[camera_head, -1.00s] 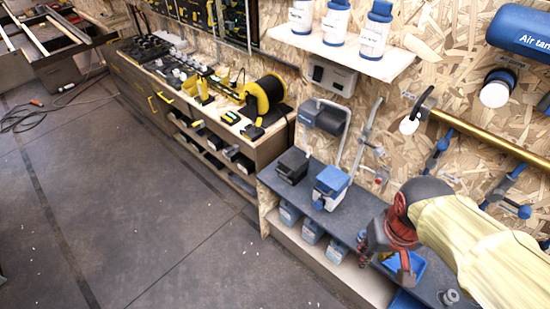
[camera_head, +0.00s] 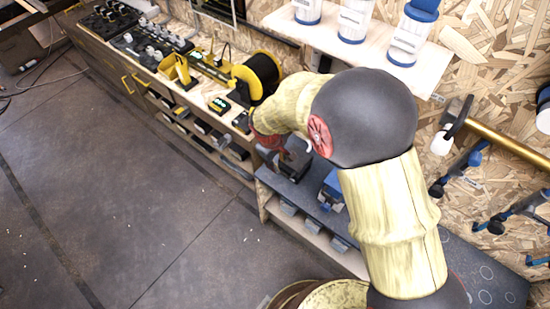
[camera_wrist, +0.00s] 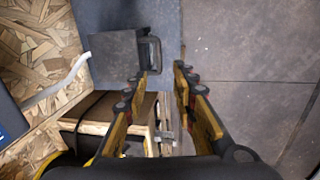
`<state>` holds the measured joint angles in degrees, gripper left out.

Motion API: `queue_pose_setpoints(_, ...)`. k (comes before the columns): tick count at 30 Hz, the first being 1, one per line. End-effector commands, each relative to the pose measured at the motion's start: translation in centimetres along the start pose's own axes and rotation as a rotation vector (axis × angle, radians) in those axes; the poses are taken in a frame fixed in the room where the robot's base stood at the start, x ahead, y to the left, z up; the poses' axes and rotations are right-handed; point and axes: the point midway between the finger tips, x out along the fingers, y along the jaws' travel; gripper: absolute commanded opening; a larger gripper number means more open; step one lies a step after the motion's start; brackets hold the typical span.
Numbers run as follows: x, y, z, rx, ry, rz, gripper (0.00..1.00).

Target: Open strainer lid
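A dark grey box-shaped strainer with a lid (camera_wrist: 118,58) sits on the blue-grey shelf top in the wrist view, with a loop handle (camera_wrist: 155,52) on its right side. The lid looks closed. My gripper (camera_wrist: 165,72) is open and empty, its two fingertips just short of the handle, with the handle near the left finger. In the head view the dark strainer (camera_head: 296,160) is partly hidden by my arm, and my gripper there is mostly hidden beside it. A blue-topped strainer (camera_head: 332,186) stands to its right, partly behind my arm.
A workbench (camera_head: 195,100) with tools and a yellow cable reel (camera_head: 258,76) adjoins the shelf. A wall shelf (camera_head: 375,45) with white containers is above. A pale bent pipe (camera_wrist: 60,82) runs by the strainer in the wrist view. The floor (camera_head: 150,200) is open.

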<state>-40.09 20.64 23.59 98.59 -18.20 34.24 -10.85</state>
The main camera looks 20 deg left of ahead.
Motion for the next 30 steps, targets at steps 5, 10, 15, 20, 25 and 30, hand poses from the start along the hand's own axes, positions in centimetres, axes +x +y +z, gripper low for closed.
queue_pose_setpoints(5, 1.4, 0.1, -0.3, -0.031, 0.014, 0.005, 0.27)
queue_pose_setpoints(10, 4.0, 0.1, -0.3, -0.031, 0.013, 0.005, 0.27)
queue_pose_setpoints(15, 6.4, 0.1, -0.4, -0.029, 0.014, 0.005, 0.27)
queue_pose_setpoints(20, 7.6, 0.2, -0.5, -0.029, 0.016, 0.005, 0.27)
queue_pose_setpoints(25, 7.9, 0.2, -0.5, -0.029, 0.016, 0.006, 0.27)
queue_pose_setpoints(30, 7.8, 0.2, -0.5, -0.029, 0.016, 0.005, 0.27)
